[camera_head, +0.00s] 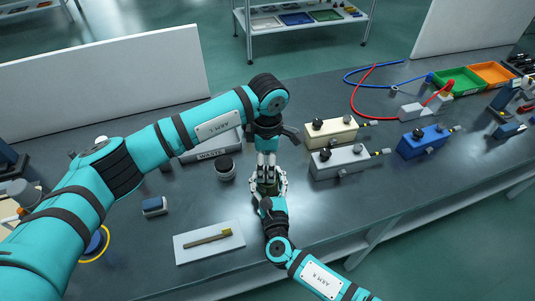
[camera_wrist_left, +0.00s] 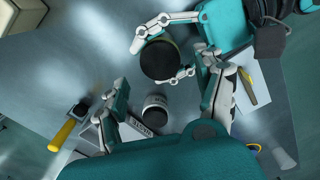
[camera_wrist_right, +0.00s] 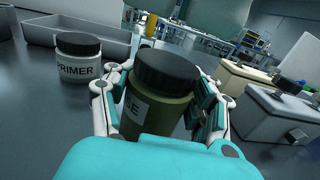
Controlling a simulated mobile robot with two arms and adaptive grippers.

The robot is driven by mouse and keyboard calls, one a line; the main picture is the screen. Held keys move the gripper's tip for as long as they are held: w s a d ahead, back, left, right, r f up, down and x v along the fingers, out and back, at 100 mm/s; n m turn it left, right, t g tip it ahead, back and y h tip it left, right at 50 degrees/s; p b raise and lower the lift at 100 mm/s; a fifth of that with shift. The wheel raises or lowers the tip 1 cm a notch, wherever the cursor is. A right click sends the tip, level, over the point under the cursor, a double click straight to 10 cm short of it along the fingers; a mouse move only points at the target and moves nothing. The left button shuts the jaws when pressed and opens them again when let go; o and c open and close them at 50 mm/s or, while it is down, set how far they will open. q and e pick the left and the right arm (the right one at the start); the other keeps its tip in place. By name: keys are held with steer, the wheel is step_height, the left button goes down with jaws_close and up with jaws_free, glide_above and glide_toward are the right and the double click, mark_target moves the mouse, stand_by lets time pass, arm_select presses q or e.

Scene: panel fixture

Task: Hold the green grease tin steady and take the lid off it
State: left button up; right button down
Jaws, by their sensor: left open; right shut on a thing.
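The green grease tin (camera_wrist_right: 155,112) stands upright on the bench, its black lid (camera_wrist_right: 166,68) seated on top. Part of its label shows, ending in "SE". My right gripper (camera_wrist_right: 158,108) is shut around the tin's body from the near side. In the left wrist view the black lid (camera_wrist_left: 158,58) shows from above, between the right gripper's fingers. My left gripper (camera_head: 266,172) hangs over the tin, pointing down, with its fingers (camera_wrist_left: 170,102) spread and apart from the lid. In the head view the grippers hide most of the tin.
A PRIMER jar (camera_wrist_right: 77,57) with a black lid stands close to the left of the tin. A grey WASTE tray (camera_head: 232,140) is behind it. Beige (camera_head: 330,132) and grey (camera_head: 345,160) boxes stand to the right. A brush lies on a white plate (camera_head: 190,254) at the front left.

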mark_target(267, 183)
arm_select(q)
steer(key=shift+f, duration=2.1)
steer(key=shift+c, duration=0.2)
steer(key=c, duration=1.2)
steer(key=n, duration=0.3)
steer(key=shift+n, duration=0.3)
steer(key=o, duration=1.3)
